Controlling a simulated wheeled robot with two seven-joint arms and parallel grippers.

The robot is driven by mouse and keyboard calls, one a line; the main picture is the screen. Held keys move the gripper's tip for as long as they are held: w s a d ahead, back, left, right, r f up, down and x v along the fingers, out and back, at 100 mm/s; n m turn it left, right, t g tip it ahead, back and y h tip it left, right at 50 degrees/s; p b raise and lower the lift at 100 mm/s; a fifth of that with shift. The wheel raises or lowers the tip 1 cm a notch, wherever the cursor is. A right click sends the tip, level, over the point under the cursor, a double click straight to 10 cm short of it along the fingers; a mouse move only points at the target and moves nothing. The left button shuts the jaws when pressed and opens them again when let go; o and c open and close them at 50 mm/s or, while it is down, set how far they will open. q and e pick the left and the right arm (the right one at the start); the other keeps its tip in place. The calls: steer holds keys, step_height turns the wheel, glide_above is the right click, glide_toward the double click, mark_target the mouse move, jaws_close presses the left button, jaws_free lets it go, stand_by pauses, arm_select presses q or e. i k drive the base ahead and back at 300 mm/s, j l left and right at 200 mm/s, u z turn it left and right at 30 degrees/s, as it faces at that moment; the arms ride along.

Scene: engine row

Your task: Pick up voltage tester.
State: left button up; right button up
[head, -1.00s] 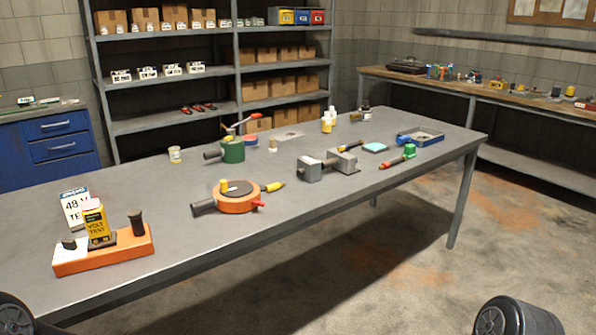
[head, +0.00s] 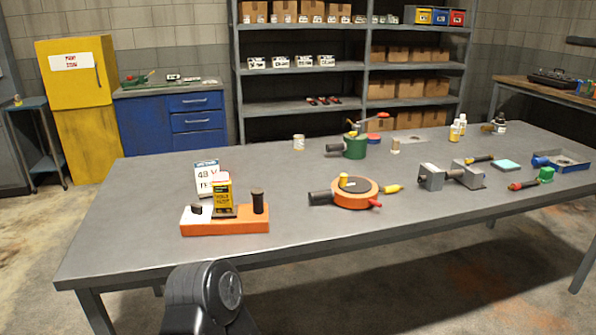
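The voltage tester (head: 222,194) is a small yellow box with dark lettering on its face. It stands upright on an orange and white base (head: 225,220) near the left front of the grey table. A black knob or post (head: 258,201) rises from the right end of that base. A white sign reading "48 V TE..." (head: 206,177) stands just behind the tester and is partly hidden by it. A dark arm link of mine shows at the bottom, below the table's front edge. Neither gripper is in view.
On the grey table (head: 130,230), an orange round device (head: 357,194) lies right of the base. A green pot-like device (head: 355,147), a grey vise-like block (head: 432,177) and a blue tray (head: 563,162) lie farther right. The table's left end is clear.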

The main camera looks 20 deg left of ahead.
mark_target(222, 184)
steer(key=i+l+u, duration=0.15)
steer(key=i+u, duration=0.15)
steer(key=i, duration=0.2)
steer(key=i+l+u, duration=0.3)
steer(key=i, duration=0.2)
